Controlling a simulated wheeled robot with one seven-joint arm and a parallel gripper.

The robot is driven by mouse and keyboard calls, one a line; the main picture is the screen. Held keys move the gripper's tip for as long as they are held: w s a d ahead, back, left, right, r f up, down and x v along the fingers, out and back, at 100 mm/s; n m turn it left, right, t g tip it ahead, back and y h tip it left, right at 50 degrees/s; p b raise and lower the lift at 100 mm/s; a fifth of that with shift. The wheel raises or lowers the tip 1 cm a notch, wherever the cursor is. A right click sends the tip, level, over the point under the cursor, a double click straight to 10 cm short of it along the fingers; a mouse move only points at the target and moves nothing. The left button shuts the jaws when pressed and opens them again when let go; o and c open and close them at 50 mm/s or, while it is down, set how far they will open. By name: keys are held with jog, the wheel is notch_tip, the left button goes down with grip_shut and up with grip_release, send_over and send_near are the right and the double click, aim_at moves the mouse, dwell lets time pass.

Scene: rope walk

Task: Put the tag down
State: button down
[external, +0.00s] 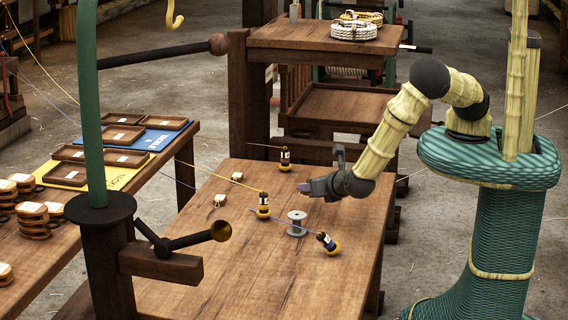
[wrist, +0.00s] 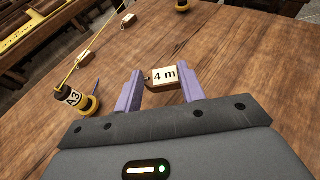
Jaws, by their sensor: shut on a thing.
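The tag (wrist: 164,76), a small brown block with a white face reading "4 m", sits between the tips of my purple fingers in the wrist view. My gripper (wrist: 158,82) is shut on it. In the external view my gripper (external: 312,187) reaches left over the right part of the wooden table (external: 250,290), with the fingers above its surface. The tag is too small to make out clearly there. Two other small tags (external: 237,177) (external: 219,200) lie on the table to the left of my gripper.
A bobbin marked A3 (wrist: 72,98) stands left of my fingers in the wrist view. Other bobbins (external: 285,160) (external: 327,243) and a grey spool (external: 297,222) stand on the table, with thin cords strung above it. A side table holds brown trays (external: 123,134). Bare wood lies between them.

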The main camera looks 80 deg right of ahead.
aim_at(314, 209)
jog(key=shift+f, duration=1.85)
jog(key=shift+f, duration=0.1)
jog(key=shift+f, duration=0.1)
jog(key=c, duration=0.9)
grip_release()
jog(key=shift+o, duration=0.2)
jog(key=shift+r, duration=0.3)
jog(key=v, duration=1.2)
jog(key=shift+f+b, duration=0.1)
jog(key=shift+b, duration=0.2)
